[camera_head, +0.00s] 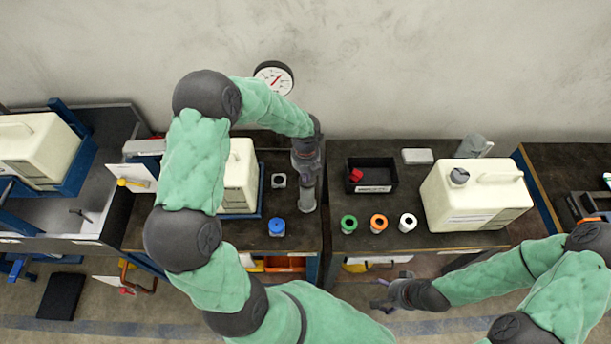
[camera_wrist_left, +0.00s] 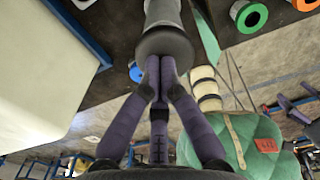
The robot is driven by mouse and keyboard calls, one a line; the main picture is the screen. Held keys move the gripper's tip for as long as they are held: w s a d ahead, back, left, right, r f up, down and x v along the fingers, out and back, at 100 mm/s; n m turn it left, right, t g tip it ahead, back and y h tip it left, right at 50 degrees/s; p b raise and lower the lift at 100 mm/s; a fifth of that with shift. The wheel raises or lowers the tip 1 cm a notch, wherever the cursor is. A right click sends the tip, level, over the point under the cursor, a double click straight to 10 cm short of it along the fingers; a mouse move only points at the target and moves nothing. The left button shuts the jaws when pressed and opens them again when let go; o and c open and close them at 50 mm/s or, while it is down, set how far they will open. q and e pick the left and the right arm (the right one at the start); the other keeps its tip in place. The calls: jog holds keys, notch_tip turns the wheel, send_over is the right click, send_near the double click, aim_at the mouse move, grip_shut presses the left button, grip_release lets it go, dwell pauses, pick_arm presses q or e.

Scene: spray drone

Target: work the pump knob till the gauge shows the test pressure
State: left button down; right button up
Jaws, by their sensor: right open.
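The grey pump cylinder (camera_head: 308,196) stands upright near the right edge of the dark bench. It also shows in the left wrist view (camera_wrist_left: 163,12), with the wide dark pump knob (camera_wrist_left: 166,43) at its near end. My left gripper (camera_head: 306,163) points down over it. In the left wrist view its fingertips (camera_wrist_left: 158,62) are together, over or against the knob; contact is unclear. My right gripper (camera_head: 385,297) is open and empty, in front of the right bench.
A cream tank (camera_head: 240,170) is behind my left arm. Green (camera_head: 348,223), orange (camera_head: 378,223) and white (camera_head: 407,222) spools, a black bin (camera_head: 388,172) and another tank (camera_head: 476,190) stand right.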

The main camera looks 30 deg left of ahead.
pick_arm(q)
notch_tip(320, 180, up, 11)
dwell(0.4)
dwell(1.2)
